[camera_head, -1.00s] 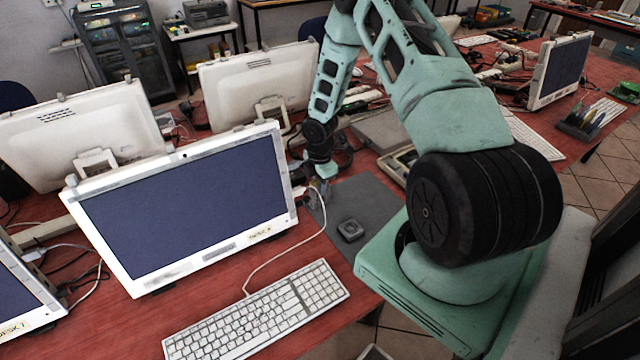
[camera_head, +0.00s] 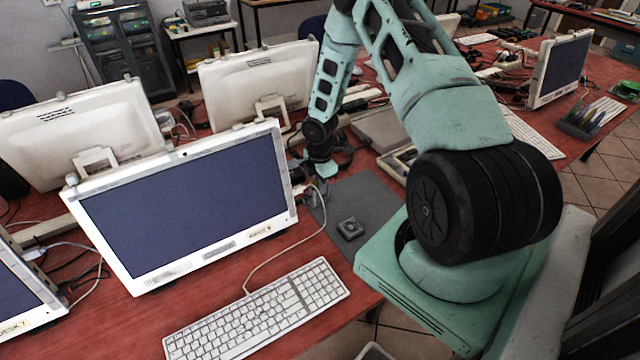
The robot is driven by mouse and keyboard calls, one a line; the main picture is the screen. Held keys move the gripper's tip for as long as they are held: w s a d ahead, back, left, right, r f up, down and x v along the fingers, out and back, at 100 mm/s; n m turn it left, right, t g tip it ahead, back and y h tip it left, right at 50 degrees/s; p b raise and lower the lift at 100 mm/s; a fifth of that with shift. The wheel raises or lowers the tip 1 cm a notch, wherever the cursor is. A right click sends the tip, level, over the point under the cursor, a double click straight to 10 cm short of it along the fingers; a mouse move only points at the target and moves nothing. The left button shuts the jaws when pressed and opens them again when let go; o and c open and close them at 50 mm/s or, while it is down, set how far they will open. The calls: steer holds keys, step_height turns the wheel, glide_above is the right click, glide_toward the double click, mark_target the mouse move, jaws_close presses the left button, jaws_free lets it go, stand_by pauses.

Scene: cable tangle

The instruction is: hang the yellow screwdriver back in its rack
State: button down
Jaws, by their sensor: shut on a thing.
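My gripper (camera_head: 318,191) points down beside the right edge of the nearest monitor, above the left part of a grey mat (camera_head: 372,207). It is small and partly dark in this view. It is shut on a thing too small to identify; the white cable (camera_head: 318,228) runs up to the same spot. I cannot make out a yellow screwdriver for certain. A dark rack (camera_head: 575,127) with several slender tools, some blue or yellowish, stands on the far right table.
A small dark square block (camera_head: 350,229) lies on the mat. The near monitor (camera_head: 190,210) stands close on the left, with a white keyboard (camera_head: 258,312) in front. A grey tray (camera_head: 398,162) and dark cables lie behind the mat.

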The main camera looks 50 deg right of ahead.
steer(key=shift+f+b, duration=0.3)
steer(key=shift+f, duration=0.3)
stand_by(0.4)
steer(key=c, duration=1.3)
jaws_free()
step_height(320, 180, up, 17)
steer(key=shift+r+b, duration=0.2)
steer(key=shift+b, duration=0.45)
step_height(320, 180, up, 6)
steer(key=p, duration=0.6)
